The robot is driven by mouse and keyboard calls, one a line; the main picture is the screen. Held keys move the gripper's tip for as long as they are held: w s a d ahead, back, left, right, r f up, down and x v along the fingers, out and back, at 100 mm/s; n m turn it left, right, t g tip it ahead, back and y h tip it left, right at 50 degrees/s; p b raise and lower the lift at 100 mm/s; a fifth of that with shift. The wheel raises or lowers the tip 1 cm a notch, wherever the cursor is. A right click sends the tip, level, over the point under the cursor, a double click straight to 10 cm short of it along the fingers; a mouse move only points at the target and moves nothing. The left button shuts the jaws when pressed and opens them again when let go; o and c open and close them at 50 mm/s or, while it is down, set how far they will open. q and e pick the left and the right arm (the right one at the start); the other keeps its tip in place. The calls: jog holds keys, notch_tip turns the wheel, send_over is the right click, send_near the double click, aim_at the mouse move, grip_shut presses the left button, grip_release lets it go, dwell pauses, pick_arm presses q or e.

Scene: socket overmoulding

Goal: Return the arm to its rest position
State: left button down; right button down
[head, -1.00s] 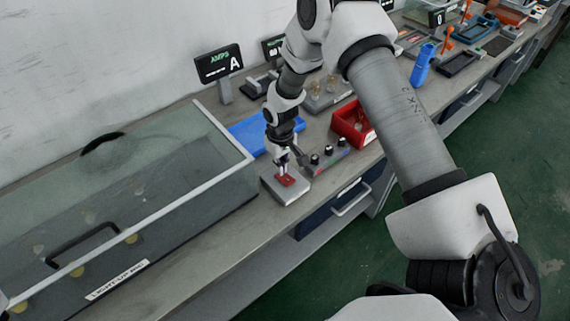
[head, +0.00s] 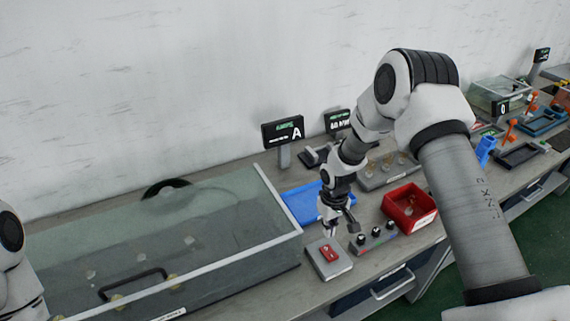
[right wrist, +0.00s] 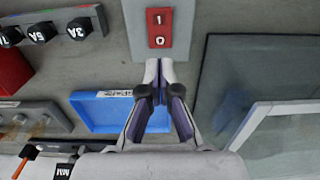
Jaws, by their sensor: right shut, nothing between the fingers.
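My right gripper (head: 331,232) is shut and empty, just above and behind the grey switch box (head: 338,268) with its red rocker switch (head: 328,252). In the right wrist view the closed fingertips (right wrist: 159,66) point at the lower edge of the switch box, below the red switch (right wrist: 159,28) marked 1 and 0. I cannot tell whether the tips touch the box. Part of my left arm (head: 12,250) shows at the left edge of the head view, but its gripper is not visible.
A glass-lidded case (head: 205,264) stands left of the switch box. A blue tray (head: 298,205), a knob panel (head: 374,240) and a red bin (head: 424,218) are close by. Green floor lies beyond the bench front.

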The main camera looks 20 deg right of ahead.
jog(key=shift+m+y, duration=0.3)
jog(key=shift+y, duration=0.1)
jog(key=s+a+f, duration=0.2)
jog(key=s, duration=0.2)
jog(key=s+a+f, duration=0.2)
jog(key=s+f, duration=0.1)
jog(key=s, duration=0.1)
jog(key=s+a+f, duration=0.2)
jog(key=s+f, duration=0.1)
jog(key=s, duration=0.1)
jog(key=shift+s+a+f, duration=0.15)
jog(key=shift+s, duration=0.1)
jog(key=s+a+f+b, duration=0.2)
jog(key=s+f, duration=0.1)
jog(key=s, duration=1.4)
jog(key=shift+m+h, duration=0.4)
jog(key=f+b, duration=0.2)
jog(key=w+f+b, duration=0.1)
jog(key=f+b, duration=0.2)
jog(key=shift+w+a+f, duration=0.1)
jog(key=shift+f, duration=0.1)
